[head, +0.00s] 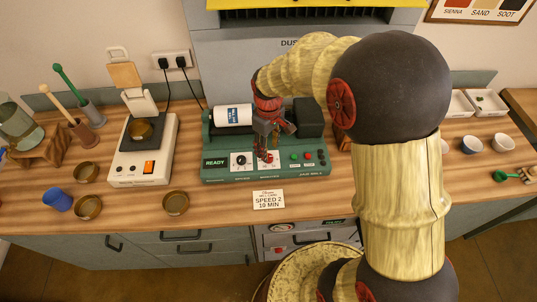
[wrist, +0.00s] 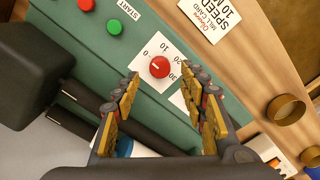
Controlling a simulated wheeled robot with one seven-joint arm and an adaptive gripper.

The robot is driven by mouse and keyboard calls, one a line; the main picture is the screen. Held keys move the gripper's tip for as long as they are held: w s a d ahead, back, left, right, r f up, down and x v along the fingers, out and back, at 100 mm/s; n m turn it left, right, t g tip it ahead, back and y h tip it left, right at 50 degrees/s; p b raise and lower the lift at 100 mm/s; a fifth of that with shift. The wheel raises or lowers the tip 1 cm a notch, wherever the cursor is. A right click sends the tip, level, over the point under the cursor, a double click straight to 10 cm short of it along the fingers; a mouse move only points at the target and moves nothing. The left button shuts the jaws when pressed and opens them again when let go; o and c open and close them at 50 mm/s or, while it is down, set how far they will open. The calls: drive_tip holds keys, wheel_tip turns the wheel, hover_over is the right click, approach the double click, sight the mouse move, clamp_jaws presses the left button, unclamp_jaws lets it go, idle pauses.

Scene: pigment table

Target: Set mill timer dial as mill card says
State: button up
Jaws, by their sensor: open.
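The green mill (head: 215,174) stands on the bench with a READY display lit. Its timer dial (wrist: 159,67) is a red knob on a white scale marked 0, 10, 20 and 30. The knob's pale mark seems to face the 0 side, but it is small. In the head view my gripper mostly covers the dial. The mill card (head: 268,199) lies in front of the mill and reads SPEED 2; its minutes line looks like 10 or 19 MIN. My gripper (wrist: 160,76) is open above the dial, which shows between its fingertips, apparently untouched.
A black speed knob (head: 240,160) sits left of the timer. Green and red buttons (wrist: 114,27) sit on its other side. A white jar (head: 233,116) lies on the mill. A scale (head: 145,165) and brown bowls (head: 176,204) stand left; small white bowls (head: 471,145) stand right.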

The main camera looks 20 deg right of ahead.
sight(269, 156)
drive_tip(key=shift+f+b, duration=0.3)
drive_tip(key=shift+f, duration=1.8)
drive_tip(key=shift+c, duration=0.2)
clamp_jaws()
